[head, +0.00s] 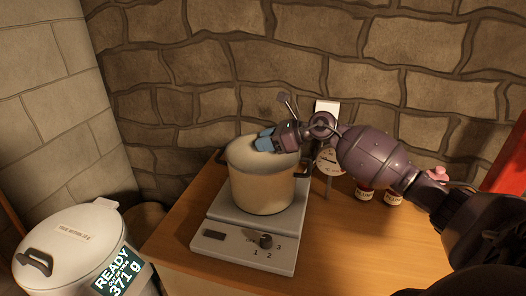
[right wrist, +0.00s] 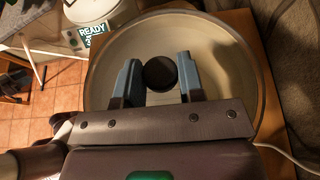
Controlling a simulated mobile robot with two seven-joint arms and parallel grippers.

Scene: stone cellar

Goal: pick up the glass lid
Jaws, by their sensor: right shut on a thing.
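The glass lid (head: 240,153) shows as a pale, see-through disc at the top of the cream pot (head: 262,193). In the right wrist view the lid (right wrist: 222,62) fills the upper middle, with a round black knob (right wrist: 160,73) at its centre. My right gripper (head: 264,141) reaches in from the right over the pot. Its blue-grey fingers (right wrist: 159,80) stand on both sides of the knob and are shut on it. The fingers hide the knob in the head view. I cannot tell whether the lid rests on the rim. My left gripper is not in view.
The pot stands on a grey hotplate (head: 240,246) with a numbered dial, on a wooden table (head: 345,250). A dial scale (head: 328,160) and small jars (head: 364,191) stand behind on the right. A white bin (head: 75,250) is lower left. A stone wall closes the back.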

